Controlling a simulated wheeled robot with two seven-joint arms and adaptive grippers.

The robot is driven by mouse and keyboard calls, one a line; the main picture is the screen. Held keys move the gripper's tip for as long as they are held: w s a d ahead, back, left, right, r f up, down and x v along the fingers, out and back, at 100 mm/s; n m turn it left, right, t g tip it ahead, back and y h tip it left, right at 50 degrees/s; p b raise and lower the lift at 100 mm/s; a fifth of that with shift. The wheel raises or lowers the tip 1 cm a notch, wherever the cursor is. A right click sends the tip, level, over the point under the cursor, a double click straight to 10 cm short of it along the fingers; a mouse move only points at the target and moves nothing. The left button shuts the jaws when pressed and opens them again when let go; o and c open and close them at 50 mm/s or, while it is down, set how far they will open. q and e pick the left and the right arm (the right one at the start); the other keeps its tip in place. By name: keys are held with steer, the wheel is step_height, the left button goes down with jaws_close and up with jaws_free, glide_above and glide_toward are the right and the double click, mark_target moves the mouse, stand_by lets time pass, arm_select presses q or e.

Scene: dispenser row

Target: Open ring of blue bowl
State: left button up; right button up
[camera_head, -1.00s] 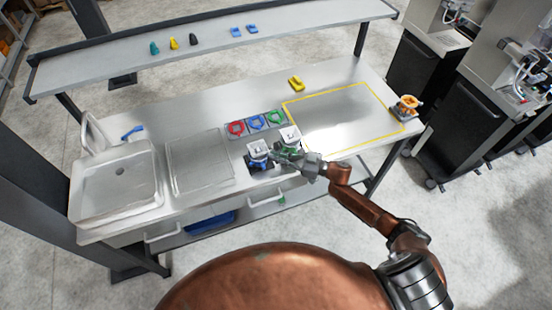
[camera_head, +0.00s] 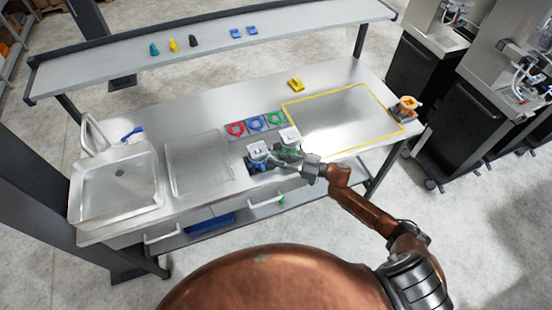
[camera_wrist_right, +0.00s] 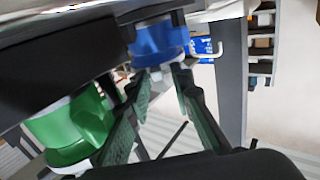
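The blue bowl (camera_wrist_right: 160,42) hangs under a dark holder in the right wrist view, just beyond my fingertips. In the head view its blue part (camera_head: 257,166) shows below a white-topped dispenser at the table's front edge. I cannot make out its ring clearly. My right gripper (camera_wrist_right: 163,78) is open and empty, its two fingers apart and pointing at the blue bowl; contact cannot be told. In the head view the gripper (camera_head: 286,156) is beside the dispensers, coming from the right. My left gripper is not in view.
A green bowl (camera_wrist_right: 75,125) hangs close to the left finger in the wrist view. Red (camera_head: 236,128), blue (camera_head: 256,123) and green (camera_head: 276,118) pieces lie behind the dispensers. A yellow-outlined area (camera_head: 345,115) on the right is clear. A sink (camera_head: 118,185) is at left.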

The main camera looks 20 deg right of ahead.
mark_target(264, 159)
steer(key=shift+w+d+r, duration=0.1)
steer(key=shift+w, duration=0.05)
